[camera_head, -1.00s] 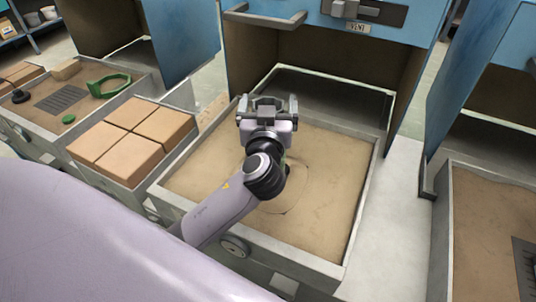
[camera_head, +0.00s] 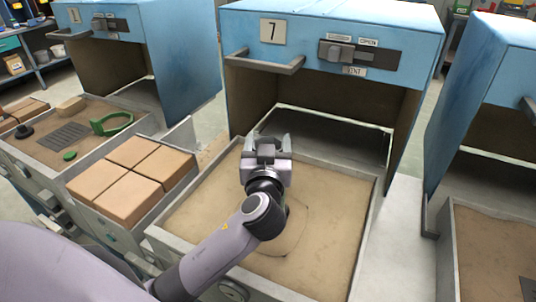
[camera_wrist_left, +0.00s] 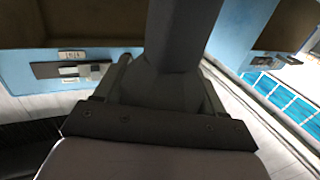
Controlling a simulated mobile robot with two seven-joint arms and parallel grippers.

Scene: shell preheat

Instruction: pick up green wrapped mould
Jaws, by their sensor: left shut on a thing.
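My left gripper (camera_head: 267,146) is above the far part of a sand-filled tray in the middle of the head view. Its fingers point toward the open blue cabinet. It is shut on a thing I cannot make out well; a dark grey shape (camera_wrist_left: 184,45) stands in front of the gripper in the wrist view. My right gripper is not in view.
The sand tray (camera_head: 330,235) sits before the blue cabinet (camera_head: 330,40) numbered 7. Several tan blocks (camera_head: 118,190) fill a box at its left. Another sand tray (camera_head: 490,250) is at the right. A grey bar handle (camera_head: 265,63) juts from the cabinet.

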